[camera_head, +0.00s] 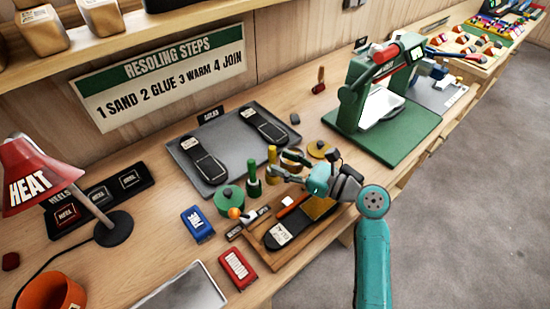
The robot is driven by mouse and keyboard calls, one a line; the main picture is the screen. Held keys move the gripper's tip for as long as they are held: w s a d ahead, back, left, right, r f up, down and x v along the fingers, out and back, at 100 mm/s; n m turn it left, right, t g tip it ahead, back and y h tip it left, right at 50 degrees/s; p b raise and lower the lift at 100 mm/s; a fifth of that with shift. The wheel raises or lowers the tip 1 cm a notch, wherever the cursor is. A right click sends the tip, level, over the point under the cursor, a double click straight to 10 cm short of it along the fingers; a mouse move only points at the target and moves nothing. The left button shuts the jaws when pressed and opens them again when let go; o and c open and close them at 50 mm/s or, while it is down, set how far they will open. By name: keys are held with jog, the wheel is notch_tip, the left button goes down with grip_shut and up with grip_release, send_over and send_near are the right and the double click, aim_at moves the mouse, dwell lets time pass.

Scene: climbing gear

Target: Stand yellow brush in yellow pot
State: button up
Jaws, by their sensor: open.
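The yellow brush (272,155) stands upright on the bench, right of a similar green brush (253,174). The yellow pot (320,149) is a low round shape with a small knob-like top, behind my wrist and to the right of the brush. My gripper (279,166) is open and points left, with its fingertips close to the yellow brush. Whether the fingers touch it or lie on both sides of it I cannot tell. The lower part of the yellow brush is partly hidden by my fingers.
A green pot (230,196) and an orange ball (234,213) stand to the left. A wooden board with a black sole (289,229) lies below my gripper. A grey tray (228,138) with soles is behind. A green press (385,105) stands right.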

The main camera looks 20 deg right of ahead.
jog(key=v, duration=0.8)
jog(key=shift+s, duration=0.1)
dwell(0.8)
